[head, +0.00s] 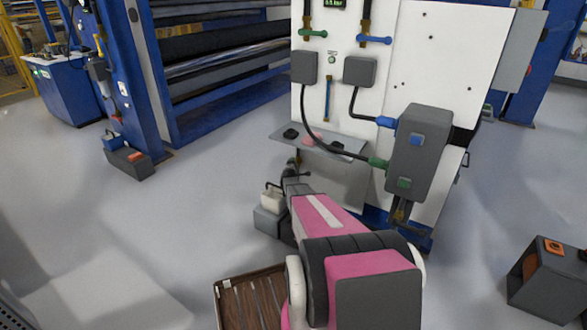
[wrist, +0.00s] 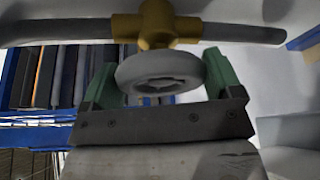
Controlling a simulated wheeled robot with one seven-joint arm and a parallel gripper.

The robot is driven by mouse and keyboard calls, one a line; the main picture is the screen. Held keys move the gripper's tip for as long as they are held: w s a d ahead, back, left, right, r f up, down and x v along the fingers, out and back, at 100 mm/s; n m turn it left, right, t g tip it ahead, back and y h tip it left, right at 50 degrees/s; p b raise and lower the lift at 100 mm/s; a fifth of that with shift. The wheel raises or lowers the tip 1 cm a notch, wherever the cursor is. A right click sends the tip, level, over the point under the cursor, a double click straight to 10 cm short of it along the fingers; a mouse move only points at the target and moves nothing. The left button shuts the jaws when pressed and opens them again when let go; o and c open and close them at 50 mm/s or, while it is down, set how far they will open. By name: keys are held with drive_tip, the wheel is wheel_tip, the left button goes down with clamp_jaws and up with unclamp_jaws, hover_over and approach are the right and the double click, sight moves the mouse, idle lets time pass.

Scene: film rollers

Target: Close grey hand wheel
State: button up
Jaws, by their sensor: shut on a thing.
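The grey hand wheel (wrist: 136,72) is round and sits under a brass valve body (wrist: 156,25) in the wrist view. A grey pipe (wrist: 72,30) runs sideways through the valve. My gripper (wrist: 162,68) has its green fingers on the left and right sides of the wheel and is shut on it. In the head view my pink and dark arm reaches away to the foot of a white panel (head: 345,95). There the wheel and fingertips are too small and covered to make out.
A grey shelf (head: 345,148) with small objects juts from the panel above my wrist. A dark grey box (head: 418,150) with cables hangs on the panel's right. A wooden crate (head: 222,300) and an open grey box (head: 550,290) stand on the floor.

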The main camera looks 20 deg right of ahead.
drive_tip(key=shift+f+m+t+h, duration=0.1)
drive_tip(key=shift+m+t+h, duration=0.3)
drive_tip(key=shift+m, duration=1)
drive_tip(key=o, duration=0.7)
drive_tip(key=shift+d, duration=0.1)
drive_tip(key=shift+o, duration=0.2)
drive_tip(key=shift+s, duration=0.1)
drive_tip(key=v, duration=1)
drive_tip(key=shift+s, duration=0.35)
drive_tip(key=shift+f, duration=0.1)
